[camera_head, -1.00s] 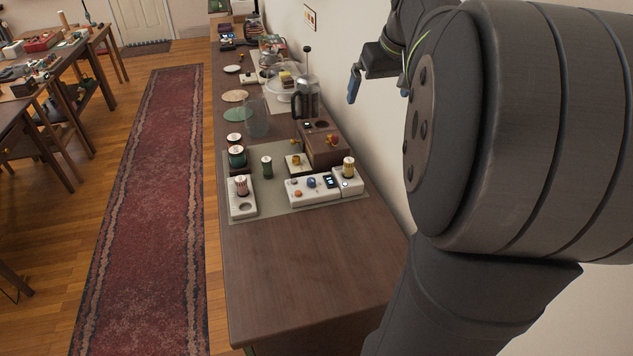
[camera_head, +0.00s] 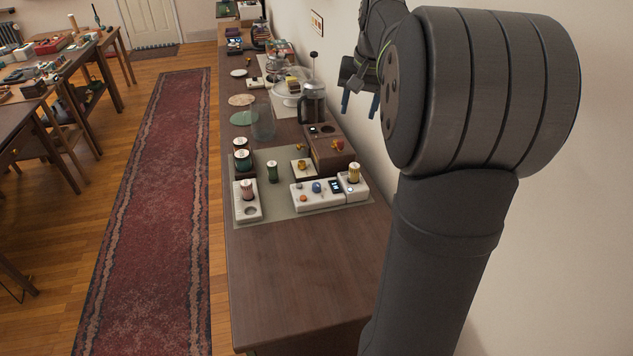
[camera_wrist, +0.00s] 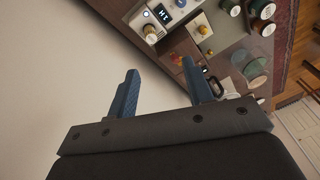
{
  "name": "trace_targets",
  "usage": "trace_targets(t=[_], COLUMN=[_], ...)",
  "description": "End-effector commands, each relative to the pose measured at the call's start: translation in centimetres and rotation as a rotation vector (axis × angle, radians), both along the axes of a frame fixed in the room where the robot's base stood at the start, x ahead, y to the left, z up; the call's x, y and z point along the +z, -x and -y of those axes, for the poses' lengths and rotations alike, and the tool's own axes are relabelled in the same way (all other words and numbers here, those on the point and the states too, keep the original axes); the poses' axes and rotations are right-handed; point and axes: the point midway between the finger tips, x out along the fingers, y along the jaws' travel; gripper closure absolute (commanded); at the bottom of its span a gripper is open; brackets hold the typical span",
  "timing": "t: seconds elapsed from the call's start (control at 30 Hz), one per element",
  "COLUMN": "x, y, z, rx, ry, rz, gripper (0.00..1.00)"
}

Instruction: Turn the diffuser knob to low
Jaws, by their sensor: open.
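A white control panel (camera_head: 318,197) lies on a grey-green mat on the counter. It carries a blue knob (camera_head: 317,187), an orange button and a lit display (camera_head: 335,186). A ribbed yellowish piece stands at its right end. Behind it are a small block with a yellow knob (camera_head: 301,165) and a brown box (camera_head: 328,151) with a red-orange knob (camera_head: 337,145). I cannot tell which knob is the diffuser's, nor its setting. My gripper (camera_head: 359,101) is open and empty, above and right of these things, near the wall. Its fingers show in the wrist view (camera_wrist: 160,72), apart from everything.
Several small jars (camera_head: 242,160) stand at the mat's left. A white block (camera_head: 247,207) holds a pinkish ribbed piece. The counter's front part (camera_head: 290,265) is clear.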

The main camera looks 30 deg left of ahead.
Motion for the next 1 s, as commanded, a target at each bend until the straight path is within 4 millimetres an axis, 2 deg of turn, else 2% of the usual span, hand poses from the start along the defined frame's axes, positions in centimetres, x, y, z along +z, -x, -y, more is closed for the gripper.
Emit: trace_targets(t=[0.03, 0.2, 0.4, 0.53, 0.77, 1.0], x=[-1.2, -4.8, -8.0, -9.0, -10.8, -15.8], y=[-0.2, -0.3, 0.0, 0.2, 0.3, 0.3], z=[-1.6, -5.9, -9.5, -10.6, -10.8, -10.7], rx=[-0.063, -0.317, -0.554, -0.632, -0.658, -0.657], ry=[0.012, 0.061, 0.115, 0.134, 0.141, 0.142], rz=[-0.036, -0.137, -0.194, -0.205, -0.209, -0.21], gripper=[0.53, 0.53, 0.53, 0.53, 0.53, 0.53])
